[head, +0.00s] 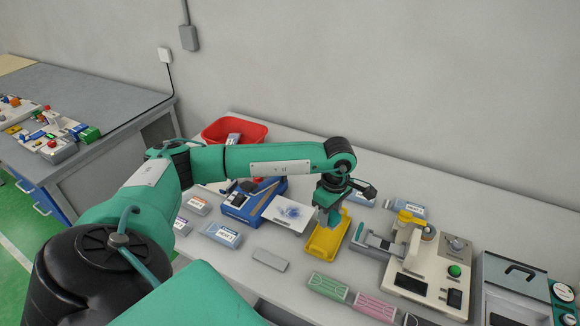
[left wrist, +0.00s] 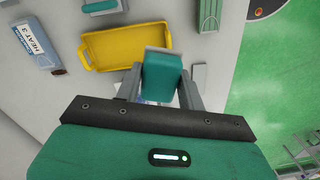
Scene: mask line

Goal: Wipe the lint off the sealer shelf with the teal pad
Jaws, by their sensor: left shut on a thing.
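My left gripper (head: 328,214) is over the table beside the yellow tray (head: 340,241). In the left wrist view the gripper (left wrist: 160,92) is shut on the teal pad (left wrist: 161,74), with the yellow tray (left wrist: 88,52) just beyond it. The sealer (head: 432,270), a cream machine with a yellow-topped part and a green button, stands to the right of the tray. A white plate (head: 289,213) with a blue speckled patch lies left of the gripper. I cannot tell whether that patch is lint or which surface is the sealer shelf. My right gripper is out of view.
A red bin (head: 258,133) stands behind my left arm. Green and pink packs (head: 328,287) lie in front. A metal box (head: 514,292) stands at the right.

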